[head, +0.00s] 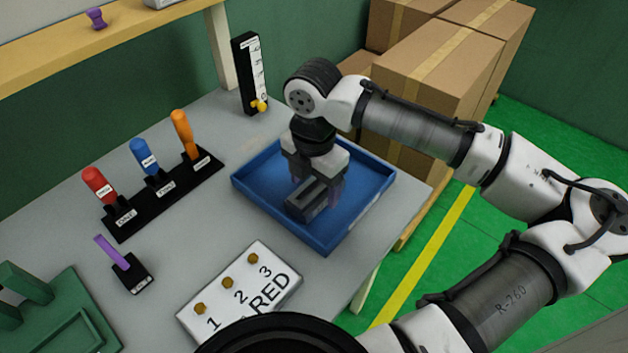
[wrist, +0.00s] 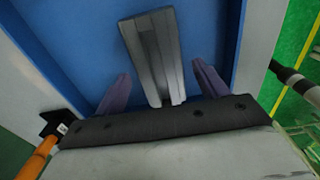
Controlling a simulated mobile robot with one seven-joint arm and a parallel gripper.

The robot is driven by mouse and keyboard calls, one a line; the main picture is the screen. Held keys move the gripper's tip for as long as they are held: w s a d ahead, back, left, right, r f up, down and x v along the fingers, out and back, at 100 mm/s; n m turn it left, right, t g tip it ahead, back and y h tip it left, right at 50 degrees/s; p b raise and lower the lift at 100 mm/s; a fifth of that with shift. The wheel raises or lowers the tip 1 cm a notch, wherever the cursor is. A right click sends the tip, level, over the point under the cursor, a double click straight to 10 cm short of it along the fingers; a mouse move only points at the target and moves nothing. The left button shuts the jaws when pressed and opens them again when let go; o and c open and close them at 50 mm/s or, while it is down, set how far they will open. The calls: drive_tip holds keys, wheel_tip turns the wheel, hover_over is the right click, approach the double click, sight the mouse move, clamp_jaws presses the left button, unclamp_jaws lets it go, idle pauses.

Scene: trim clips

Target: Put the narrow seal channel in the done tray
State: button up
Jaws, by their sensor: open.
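A grey grooved channel (wrist: 150,45), which looks like the narrow seal channel, lies in the blue tray. In the head view the channel (head: 306,204) shows dark grey below my gripper, near the tray's middle. The blue tray (head: 352,217) has low walls and no label that I can see; its floor also fills much of the wrist view (wrist: 85,35). My gripper (head: 318,188) is over the tray, pointing down. In the wrist view its two purple fingers (wrist: 161,72) are apart, one on each side of the channel, with gaps between. The channel's near end is hidden by the gripper body.
A black rack (head: 165,197) holds red, blue and orange handled tools left of the tray. A white board (head: 240,292) with pegs, a small black holder (head: 131,274) and a green fixture (head: 65,315) stand nearer. A black gauge (head: 249,75) stands behind. Cardboard boxes (head: 440,70) are beyond the table.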

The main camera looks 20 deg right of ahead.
drive_tip(key=shift+r, duration=0.1)
wheel_tip(320, 180, up, 12)
drive_tip(key=b, duration=0.1)
idle(0.4)
drive_tip(key=shift+s, duration=0.1)
idle(0.4)
